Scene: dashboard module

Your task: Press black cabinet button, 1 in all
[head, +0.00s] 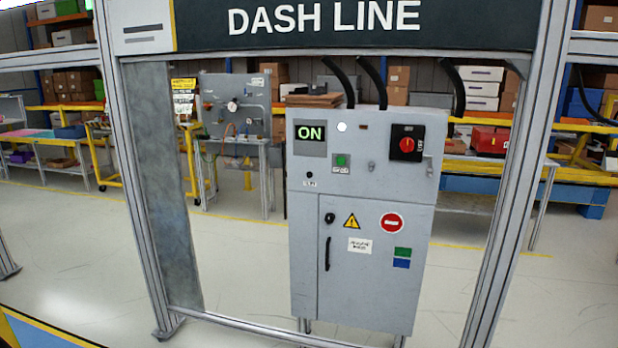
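A grey electrical cabinet (365,260) stands upright behind the metal frame. A small black round button (309,175) sits at the lower left of its upper panel, above a small white label. A larger black round fitting (329,218) is on the door below, above a black vertical handle (327,254); I cannot tell whether it is a button or a lock. The panel also has a green button (341,160), a lit ON display (310,134) and a red and black rotary switch (407,143). Neither of my grippers is in view.
A metal frame with a DASH LINE sign (330,20) surrounds the cabinet; its right post (520,160) and left post (125,170) stand on either side. A grey workstation (237,110) and shelves with boxes are behind. The floor in front looks clear.

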